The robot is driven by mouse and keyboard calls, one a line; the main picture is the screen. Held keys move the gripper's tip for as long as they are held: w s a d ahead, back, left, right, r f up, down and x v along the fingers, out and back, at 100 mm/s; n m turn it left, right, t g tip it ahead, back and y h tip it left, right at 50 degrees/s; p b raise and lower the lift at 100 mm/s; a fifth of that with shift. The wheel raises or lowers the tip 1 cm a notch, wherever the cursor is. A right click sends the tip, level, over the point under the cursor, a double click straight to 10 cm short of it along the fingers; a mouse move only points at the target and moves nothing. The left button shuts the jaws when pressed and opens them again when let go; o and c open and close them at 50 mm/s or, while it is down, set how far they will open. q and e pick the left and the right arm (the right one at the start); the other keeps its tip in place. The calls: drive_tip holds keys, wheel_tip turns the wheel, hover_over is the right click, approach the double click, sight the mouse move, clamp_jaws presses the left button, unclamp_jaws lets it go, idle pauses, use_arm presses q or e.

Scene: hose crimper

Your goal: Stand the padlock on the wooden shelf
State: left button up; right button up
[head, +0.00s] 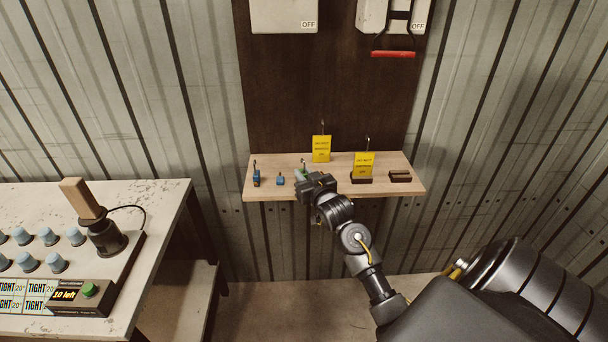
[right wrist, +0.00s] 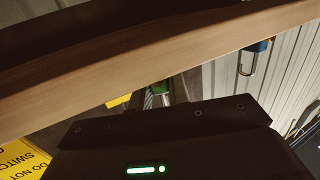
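The wooden shelf (head: 270,193) is fixed to a dark brown board; its pale plank crosses the right wrist view (right wrist: 90,95). A green padlock (head: 301,171) shows at my right gripper (head: 306,184), partly hidden by it. In the right wrist view the green padlock (right wrist: 160,87) has its silver shackle pointing down in the picture, and the gripper's dark body covers part of it. I cannot tell whether the fingers touch it. A blue padlock (head: 256,178) stands at the shelf's left end, also in the wrist view (right wrist: 257,46). My left gripper is out of view.
A small blue item (head: 280,179), yellow tags (head: 321,148) (head: 364,163) and dark brown blocks (head: 361,181) (head: 400,176) are on the shelf. Switch boxes (head: 284,14) (head: 372,14) hang above, one with a red handle (head: 393,54). A workbench (head: 165,200) stands left.

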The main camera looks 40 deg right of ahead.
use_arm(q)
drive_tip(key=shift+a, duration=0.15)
use_arm(e)
drive_tip(key=o, duration=0.4)
drive_tip(key=shift+r, duration=0.1)
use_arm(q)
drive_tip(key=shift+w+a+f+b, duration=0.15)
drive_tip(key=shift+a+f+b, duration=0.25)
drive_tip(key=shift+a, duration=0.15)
use_arm(e)
drive_tip(key=shift+v, duration=6.05)
